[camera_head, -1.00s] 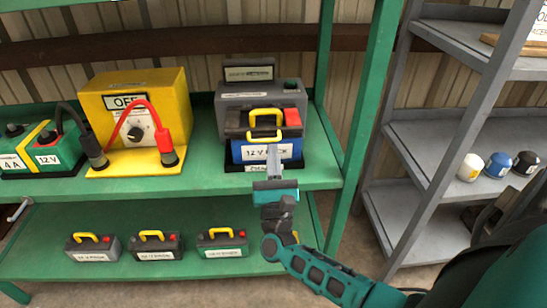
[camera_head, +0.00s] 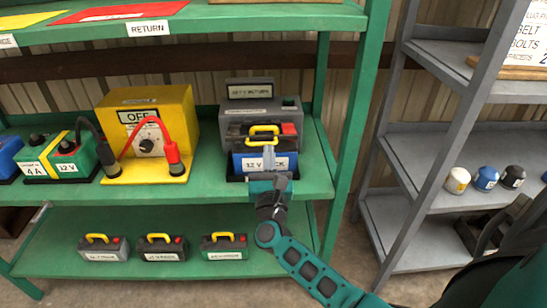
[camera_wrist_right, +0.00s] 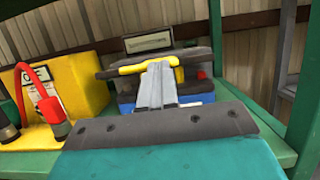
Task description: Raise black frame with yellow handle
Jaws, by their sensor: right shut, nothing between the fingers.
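A black frame with a yellow handle (camera_head: 264,129) sits at the blue pack (camera_head: 249,163) labelled 12 V PACK, on the green shelf. In the wrist view the black bar (camera_wrist_right: 195,62) spans across the pack with its yellow handle (camera_wrist_right: 130,69) in the middle. My right gripper (camera_head: 269,149) is shut and empty, in front of the pack and just below the handle. In the wrist view its fingertips (camera_wrist_right: 158,67) overlap the handle; I cannot tell whether they touch it. The fingers hide part of the frame and pack. My left gripper is not in view.
A grey unit (camera_head: 262,108) stands behind the pack. A yellow box (camera_head: 150,118) with a red cable stands left. A green post (camera_head: 354,120) and grey shelving (camera_head: 420,210) stand right.

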